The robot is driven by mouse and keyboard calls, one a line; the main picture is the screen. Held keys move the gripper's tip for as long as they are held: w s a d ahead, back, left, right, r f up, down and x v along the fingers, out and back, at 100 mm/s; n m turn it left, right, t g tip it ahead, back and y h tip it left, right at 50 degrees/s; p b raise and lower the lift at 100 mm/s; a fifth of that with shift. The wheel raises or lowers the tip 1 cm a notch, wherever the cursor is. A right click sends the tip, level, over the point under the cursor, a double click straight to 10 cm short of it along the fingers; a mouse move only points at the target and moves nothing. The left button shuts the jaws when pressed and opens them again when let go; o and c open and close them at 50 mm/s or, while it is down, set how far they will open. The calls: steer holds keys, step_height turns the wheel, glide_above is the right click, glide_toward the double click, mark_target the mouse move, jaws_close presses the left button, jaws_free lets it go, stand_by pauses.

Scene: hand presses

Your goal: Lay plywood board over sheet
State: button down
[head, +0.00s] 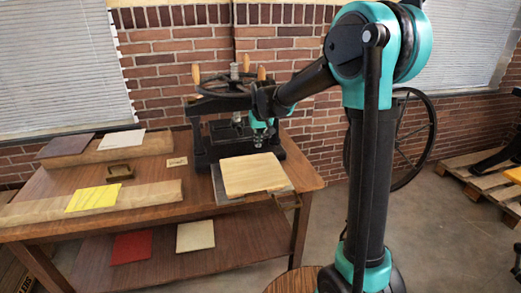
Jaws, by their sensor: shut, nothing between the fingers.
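A pale plywood board (253,174) lies flat in front of the black hand press (204,150), at the right end of the wooden table. It rests on a grey plate (223,190) that shows along its left and front edges. Any sheet under the board is hidden. My gripper (258,143) is just above and behind the board's far edge, pointing down and apart from it. It looks shut and empty, though small in this view.
A yellow sheet (93,198) lies on a long wooden block to the left. White (122,139) and brown (63,146) sheets lie on another block behind. Red (131,247) and cream (195,236) sheets lie on the lower shelf. The press frame stands close to my gripper.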

mark_target(262, 155)
steer(key=shift+w+a+f, duration=0.1)
steer(key=shift+w+f, duration=0.15)
steer(key=shift+f, duration=0.45)
steer(key=shift+s+d, duration=0.15)
steer(key=shift+s, duration=0.4)
steer(key=shift+s+d, duration=0.15)
steer(key=shift+s, duration=0.35)
steer(key=shift+s+d, duration=0.25)
steer(key=shift+s, duration=0.65)
steer(key=shift+s+d, duration=0.15)
steer(key=shift+s, duration=0.4)
steer(key=shift+s+d, duration=0.15)
steer(key=shift+s, duration=0.4)
